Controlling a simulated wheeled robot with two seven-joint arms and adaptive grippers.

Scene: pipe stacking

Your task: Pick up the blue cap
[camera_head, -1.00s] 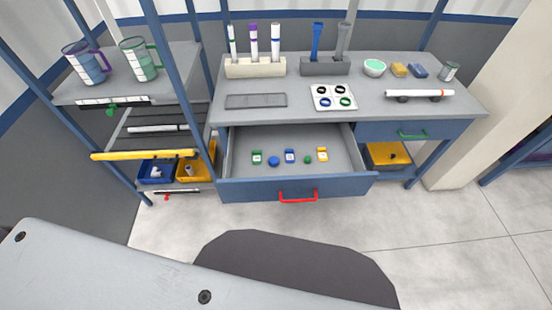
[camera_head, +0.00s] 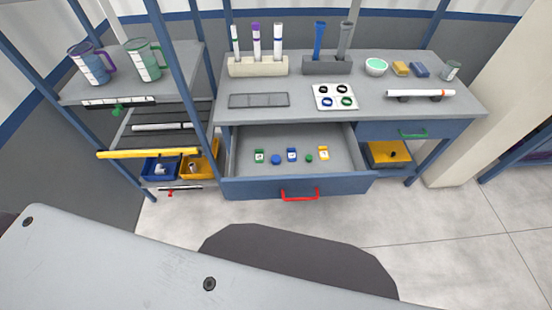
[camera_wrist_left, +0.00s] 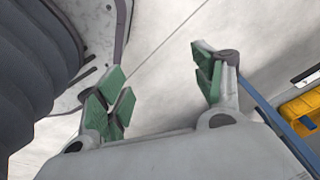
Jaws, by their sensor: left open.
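In the head view, an open drawer (camera_head: 246,184) under the desk holds small items in a row. A round blue cap (camera_head: 275,160) lies on the drawer floor between a green-and-white item (camera_head: 259,156) and a blue-and-white item (camera_head: 292,155). A small green cap (camera_head: 309,158) and a yellow-and-white item (camera_head: 323,153) lie to its right. My left gripper (camera_wrist_left: 160,88) shows in the left wrist view, with its green-padded fingers wide apart and nothing between them, over bare floor. Neither gripper shows in the head view.
The drawer's red handle (camera_head: 300,194) faces me. The desk top (camera_head: 210,112) carries tube racks, a tray with rings, a bowl and a white pipe. A shelf (camera_head: 118,93) with jugs and a yellow pipe (camera_head: 148,153) stands at left. Clear floor lies before the drawer.

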